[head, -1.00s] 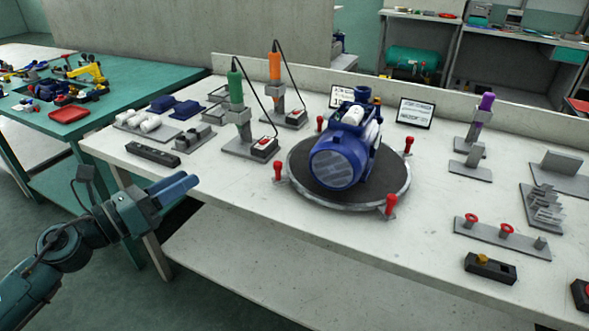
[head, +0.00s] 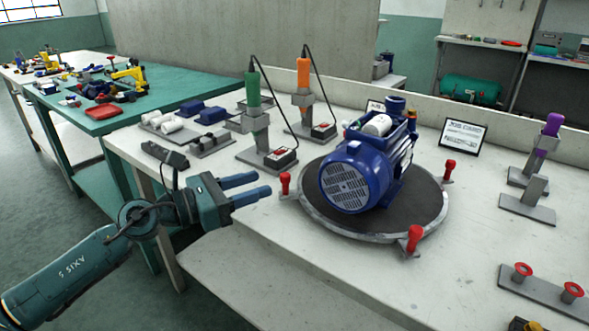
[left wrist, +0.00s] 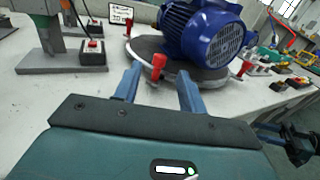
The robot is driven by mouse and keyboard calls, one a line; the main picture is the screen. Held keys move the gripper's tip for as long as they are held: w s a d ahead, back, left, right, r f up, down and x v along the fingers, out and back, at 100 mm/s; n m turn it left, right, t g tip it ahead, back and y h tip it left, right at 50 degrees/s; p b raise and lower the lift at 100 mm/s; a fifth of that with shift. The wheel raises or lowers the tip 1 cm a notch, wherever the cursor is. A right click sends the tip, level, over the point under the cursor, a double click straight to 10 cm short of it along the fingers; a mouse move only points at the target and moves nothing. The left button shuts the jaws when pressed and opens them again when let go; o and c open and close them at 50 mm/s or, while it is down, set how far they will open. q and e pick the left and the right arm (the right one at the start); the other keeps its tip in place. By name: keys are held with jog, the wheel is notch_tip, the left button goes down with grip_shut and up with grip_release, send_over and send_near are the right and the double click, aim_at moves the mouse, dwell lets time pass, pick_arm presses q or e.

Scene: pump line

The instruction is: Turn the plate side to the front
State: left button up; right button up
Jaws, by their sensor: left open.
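The blue pump (head: 361,176) sits on the round dark turntable (head: 425,205), its grilled end facing front left. The turntable has red-topped pegs around its rim, among them a left one (head: 285,184), a front one (head: 414,238) and a right one (head: 449,170). My left gripper (head: 256,187) is open and empty, its blue fingers pointing at the left red peg from a short way off. In the left wrist view that peg (left wrist: 158,66) shows between and beyond the fingertips (left wrist: 160,74), with the pump (left wrist: 203,35) behind it.
A green-handled tool (head: 253,90) and an orange-handled tool (head: 305,72) stand on holders behind the gripper. A job card (head: 462,137) stands behind the turntable. A purple-handled tool (head: 549,132) stands at right.

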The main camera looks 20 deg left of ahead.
aim_at(281, 177)
pick_arm(q)
jog(key=p+x, duration=0.1)
jog(key=x, duration=0.8)
jog(key=shift+w+d+p, duration=0.1)
jog(key=shift+d+p, duration=0.05)
jog(key=shift+p, duration=0.15)
pick_arm(e)
jog(key=shift+s+d+r+m, duration=0.1)
jog(key=shift+d+r+m, duration=0.15)
jog(key=shift+r, duration=0.35)
jog(key=shift+s+d+r+m, duration=0.1)
jog(key=shift+d+r+m, duration=0.1)
jog(key=shift+r, duration=0.35)
pick_arm(q)
grip_shut()
